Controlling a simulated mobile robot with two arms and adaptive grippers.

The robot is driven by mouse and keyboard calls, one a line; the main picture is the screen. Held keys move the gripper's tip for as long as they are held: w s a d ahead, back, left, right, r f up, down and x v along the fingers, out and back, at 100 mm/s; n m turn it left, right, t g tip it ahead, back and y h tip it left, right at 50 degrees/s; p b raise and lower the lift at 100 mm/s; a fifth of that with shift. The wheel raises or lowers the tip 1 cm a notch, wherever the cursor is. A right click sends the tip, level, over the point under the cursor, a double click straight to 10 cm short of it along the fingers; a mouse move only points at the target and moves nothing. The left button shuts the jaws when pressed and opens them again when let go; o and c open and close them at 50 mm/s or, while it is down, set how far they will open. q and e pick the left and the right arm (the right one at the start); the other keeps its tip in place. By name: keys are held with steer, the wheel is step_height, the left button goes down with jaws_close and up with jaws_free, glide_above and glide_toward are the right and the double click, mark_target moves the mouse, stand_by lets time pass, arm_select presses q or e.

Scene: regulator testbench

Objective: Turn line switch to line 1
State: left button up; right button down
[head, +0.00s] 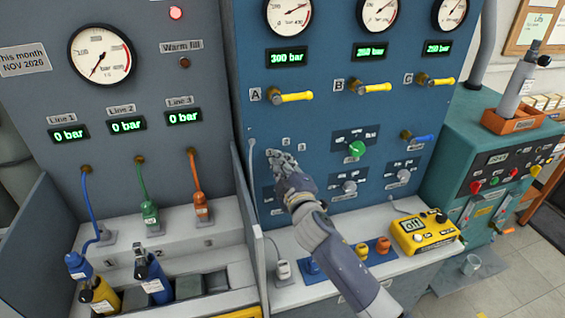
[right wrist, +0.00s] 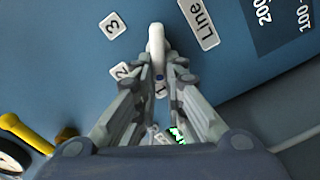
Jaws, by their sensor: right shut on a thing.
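The line switch (right wrist: 157,42) is a pale, narrow handle on the blue panel, seen in the right wrist view between my fingertips. My right gripper (right wrist: 158,72) is shut on it. Around it are the labels 3 (right wrist: 113,25), 2 (right wrist: 122,71) and Line (right wrist: 198,22). A label with a 1 shows partly between the fingers. In the head view my right gripper (head: 279,158) is against the blue panel and hides the switch. My left gripper is in neither view.
Yellow valve handles A (head: 297,96), B (head: 377,87) and C (head: 440,82) are above my right gripper. A green knob (head: 356,149) is to its right. A yellow device (head: 420,235) stands on the ledge below. Gas bottles (head: 152,277) stand at the lower left.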

steer(key=c, duration=1.7)
jaws_free()
steer(key=shift+o, duration=0.2)
steer(key=v, duration=1.2)
